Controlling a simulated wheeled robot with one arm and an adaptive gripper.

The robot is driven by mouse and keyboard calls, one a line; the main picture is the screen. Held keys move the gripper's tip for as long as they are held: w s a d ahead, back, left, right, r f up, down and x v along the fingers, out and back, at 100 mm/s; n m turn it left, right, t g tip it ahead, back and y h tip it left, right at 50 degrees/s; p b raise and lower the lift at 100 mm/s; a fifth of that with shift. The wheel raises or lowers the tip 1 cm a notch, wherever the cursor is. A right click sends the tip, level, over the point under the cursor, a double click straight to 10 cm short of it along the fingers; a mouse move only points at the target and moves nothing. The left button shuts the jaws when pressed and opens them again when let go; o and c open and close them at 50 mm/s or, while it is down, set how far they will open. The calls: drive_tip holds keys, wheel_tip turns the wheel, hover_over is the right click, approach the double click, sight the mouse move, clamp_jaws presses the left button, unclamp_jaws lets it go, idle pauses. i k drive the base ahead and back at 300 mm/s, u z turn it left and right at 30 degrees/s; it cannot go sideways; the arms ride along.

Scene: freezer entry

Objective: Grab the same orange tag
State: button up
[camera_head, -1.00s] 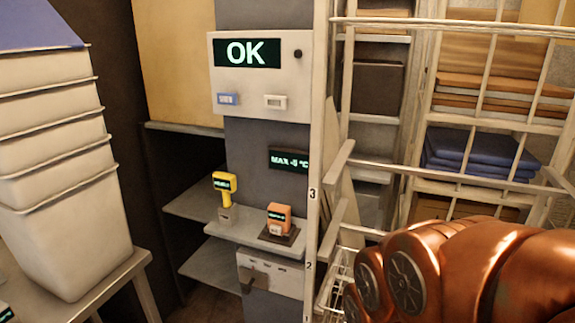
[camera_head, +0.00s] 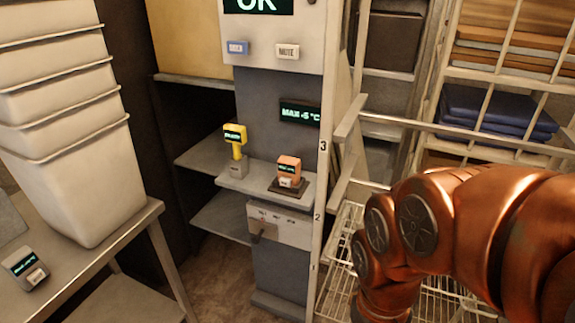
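An orange tag (camera_head: 289,168) with a small dark display stands upright on a dark base (camera_head: 289,187). The base sits on the right part of a small grey shelf (camera_head: 245,186) on the dark column, below the "MAX -5 °C" display (camera_head: 300,114). My copper-coloured arm fills the lower right, apart from the tag. My gripper is not in view.
A yellow handheld device (camera_head: 236,140) stands left of the tag. Floor shows between table and column.

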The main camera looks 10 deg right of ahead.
sight(289, 167)
drive_tip(key=u, duration=0.5)
drive_tip(key=k, duration=0.65)
drive_tip(key=u, duration=0.9)
drive_tip(key=i, duration=1.15)
drive_tip(key=z, duration=0.9)
drive_tip(key=i, duration=0.25)
drive_tip(key=z, duration=0.3)
